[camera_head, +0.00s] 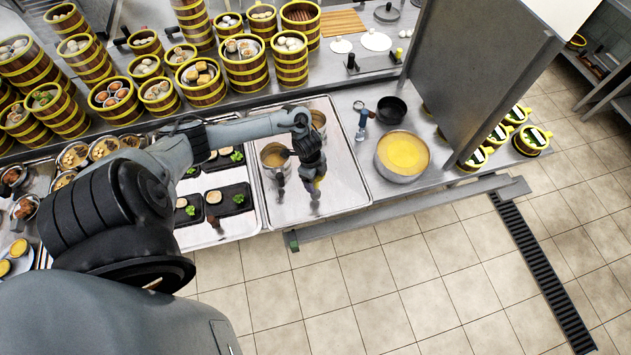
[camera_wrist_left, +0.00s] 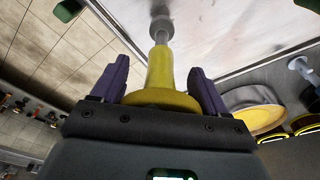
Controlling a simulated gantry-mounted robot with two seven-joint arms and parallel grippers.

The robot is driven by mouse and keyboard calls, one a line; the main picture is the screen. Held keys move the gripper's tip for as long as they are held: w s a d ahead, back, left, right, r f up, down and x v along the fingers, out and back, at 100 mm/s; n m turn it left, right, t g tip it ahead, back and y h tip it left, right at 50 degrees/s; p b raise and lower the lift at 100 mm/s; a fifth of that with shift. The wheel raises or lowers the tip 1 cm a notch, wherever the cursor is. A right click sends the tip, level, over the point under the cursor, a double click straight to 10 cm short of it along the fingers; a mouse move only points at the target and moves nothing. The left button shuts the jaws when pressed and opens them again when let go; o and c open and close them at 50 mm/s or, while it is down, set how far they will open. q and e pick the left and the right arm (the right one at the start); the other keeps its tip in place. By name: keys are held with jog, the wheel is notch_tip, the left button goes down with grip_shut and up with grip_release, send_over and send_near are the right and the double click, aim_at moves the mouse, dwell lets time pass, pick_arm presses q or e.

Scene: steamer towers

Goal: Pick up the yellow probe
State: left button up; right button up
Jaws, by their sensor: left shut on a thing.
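The yellow probe (camera_wrist_left: 160,72) is between the two fingers of my left gripper (camera_wrist_left: 160,78) in the left wrist view. It has a yellow body that widens to a disc near the palm, and a grey metal stem with a round end pointing away from the palm. My left gripper is shut on it. In the head view, the left gripper (camera_head: 317,178) points down over the metal tray (camera_head: 346,190), and only a small yellow part of the probe shows at the fingers. Whether the stem touches the tray is unclear. My right gripper is not in view.
Metal pots (camera_head: 272,156) stand in the tray beside the gripper. A pan of yellow liquid (camera_head: 402,153) and a small black bowl (camera_head: 391,109) are to the right. Black dishes (camera_head: 230,199) lie on the left tray. Steamer towers (camera_head: 246,66) line the back. A grey upright panel (camera_head: 480,75) stands right.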

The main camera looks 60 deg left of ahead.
pick_arm(q)
jog(key=d+r, duration=0.8)
jog(key=d, duration=0.3)
jog(key=shift+d, duration=0.3)
jog(key=o, duration=0.8)
jog(key=c, duration=1.2)
jog(key=o, duration=1)
jog(key=c, duration=0.8)
